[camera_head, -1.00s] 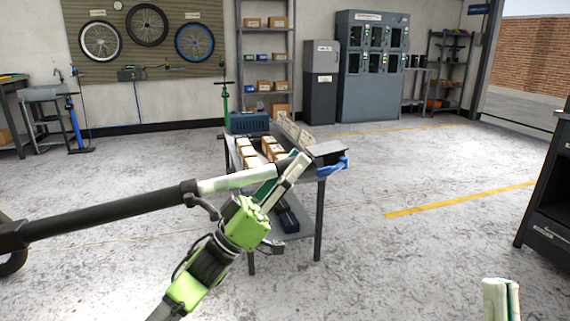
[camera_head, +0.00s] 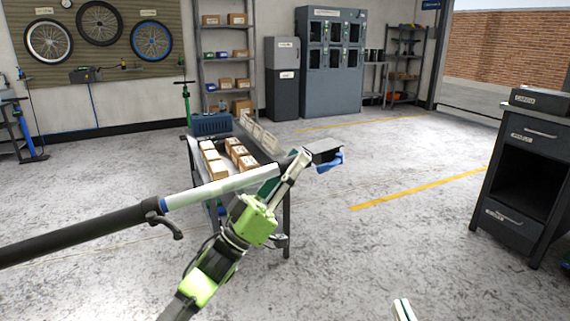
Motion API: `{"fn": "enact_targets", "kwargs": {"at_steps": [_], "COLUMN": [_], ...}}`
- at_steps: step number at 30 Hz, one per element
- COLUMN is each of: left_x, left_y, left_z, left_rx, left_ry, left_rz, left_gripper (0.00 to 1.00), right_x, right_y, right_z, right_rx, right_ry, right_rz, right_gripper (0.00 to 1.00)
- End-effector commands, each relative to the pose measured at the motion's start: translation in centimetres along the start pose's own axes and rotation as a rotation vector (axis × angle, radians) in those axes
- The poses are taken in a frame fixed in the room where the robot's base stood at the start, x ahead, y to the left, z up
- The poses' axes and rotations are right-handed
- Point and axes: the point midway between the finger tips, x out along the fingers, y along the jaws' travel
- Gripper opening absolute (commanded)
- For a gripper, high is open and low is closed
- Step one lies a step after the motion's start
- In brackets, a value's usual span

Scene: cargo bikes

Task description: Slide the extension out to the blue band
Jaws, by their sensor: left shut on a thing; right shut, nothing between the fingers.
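A black tube (camera_head: 75,235) comes in from the left and ends in a collar with a black lever (camera_head: 170,228). A pale silver extension (camera_head: 220,188) reaches out of it to the upper right. A blue band (camera_head: 163,204) shows on the extension right at the collar's mouth. My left gripper (camera_head: 284,174) is shut on the extension near its far end, its fingers partly hiding it. Beyond the fingers is a dark end piece with a blue part (camera_head: 330,162). My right gripper (camera_head: 403,309) is shut and empty at the bottom edge, mostly out of view.
A grey cart (camera_head: 287,215) with several cardboard boxes (camera_head: 215,165) stands just behind the tube and my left arm. A dark drawer cabinet (camera_head: 527,175) stands at the right. The floor between cart and cabinet is clear.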

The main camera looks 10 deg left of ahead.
Motion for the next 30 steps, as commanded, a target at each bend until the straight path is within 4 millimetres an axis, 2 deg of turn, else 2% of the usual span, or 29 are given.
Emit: {"fn": "enact_targets", "kwargs": {"at_steps": [6,7,9,18,22,26,30], "left_x": [0.1,0.1,0.1,0.0,-0.8,-2.8,-5.9], "left_y": [-0.1,-0.1,-0.1,0.0,-0.1,-0.1,-0.1], "left_z": [-0.2,-0.2,-0.2,-0.1,0.0,0.0,0.1], "left_rx": [0.003,0.003,0.003,0.002,0.002,0.002,0.001], "left_ry": [0.002,0.002,0.002,0.001,-0.001,-0.002,-0.003], "left_rz": [-0.002,-0.002,-0.001,0.0,-0.001,-0.003,-0.003], "left_gripper": [0.0,0.25,0.4,0.4,0.4,0.4,0.4], "right_x": [0.0,0.0,0.0,0.0,0.0,0.0,0.0], "right_y": [0.0,0.0,0.0,0.0,0.0,0.0,0.0], "right_z": [0.0,0.0,0.0,0.0,0.0,0.0,0.0], "right_rx": [0.0,0.0,0.0,0.0,0.0,0.0,0.0], "right_ry": [0.001,0.001,0.001,0.002,0.002,0.002,0.002], "right_rz": [0.0,0.0,0.0,0.0,0.0,0.0,0.0], "right_gripper": [0.0,0.0,0.0,0.0,0.0,0.0,0.0]}}
